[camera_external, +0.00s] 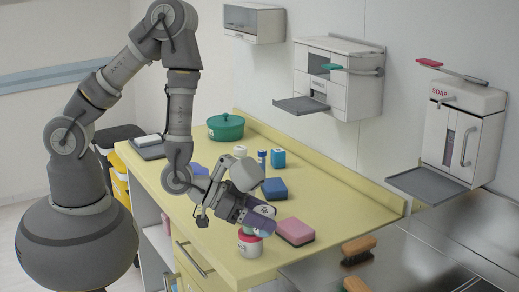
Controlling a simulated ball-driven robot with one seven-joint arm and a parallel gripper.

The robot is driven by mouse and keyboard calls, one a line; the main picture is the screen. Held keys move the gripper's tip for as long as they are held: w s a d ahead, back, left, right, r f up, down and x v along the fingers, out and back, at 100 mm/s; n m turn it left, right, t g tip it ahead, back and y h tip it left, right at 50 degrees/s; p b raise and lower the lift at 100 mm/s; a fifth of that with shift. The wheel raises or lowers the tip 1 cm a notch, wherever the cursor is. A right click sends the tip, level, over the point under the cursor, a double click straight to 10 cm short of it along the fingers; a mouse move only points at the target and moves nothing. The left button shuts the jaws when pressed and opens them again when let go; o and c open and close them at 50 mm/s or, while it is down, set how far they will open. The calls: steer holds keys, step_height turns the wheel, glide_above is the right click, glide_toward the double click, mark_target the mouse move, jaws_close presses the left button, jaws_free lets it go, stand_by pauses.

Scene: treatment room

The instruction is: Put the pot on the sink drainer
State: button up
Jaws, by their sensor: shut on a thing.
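A small white pot (250,247) with a red band is at the front edge of the yellow counter, right under my gripper (256,228). My gripper is tilted down and appears shut on this pot; the fingertips are mostly hidden by the gripper body. I cannot tell whether the pot touches the counter. A larger green lidded pot (226,130) stands at the back of the counter, away from the gripper. The steel sink drainer (405,262) is at the lower right, partly cut off by the frame.
A pink sponge (295,231) lies just right of the gripper, a blue sponge (275,189) behind it. Small bottles and a blue box (278,158) stand farther back. Brushes (359,249) lie on the drainer. A soap dispenser (465,125) with a tray hangs above on the wall.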

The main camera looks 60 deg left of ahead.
mark_target(258, 225)
steer(key=shift+s+d+f+b, duration=0.15)
steer(key=shift+s+d+f, duration=0.05)
steer(key=shift+s+f, duration=0.45)
steer(key=shift+s+d+f+b, duration=0.15)
steer(key=shift+s+f, duration=0.35)
steer(key=shift+f, duration=0.1)
steer(key=w+d, duration=0.3)
steer(key=w, duration=0.1)
steer(key=w+d+f+b, duration=0.1)
steer(key=w+d, duration=0.2)
steer(key=d, duration=0.1)
steer(key=w+d, duration=0.3)
steer(key=w, duration=0.1)
steer(key=shift+w+d+f+b, duration=0.3)
steer(key=shift+w+d+f, duration=0.05)
steer(key=shift+d, duration=0.05)
step_height(258, 225, down, 4)
steer(key=shift+r+n+b, duration=0.2)
steer(key=shift+n+b, duration=0.1)
steer(key=shift+b, duration=0.3)
steer(key=shift+s+r, duration=0.1)
steer(key=shift+r, duration=0.05)
steer(key=o, duration=1)
steer(key=shift+y, duration=0.3)
steer(key=shift+o, duration=0.2)
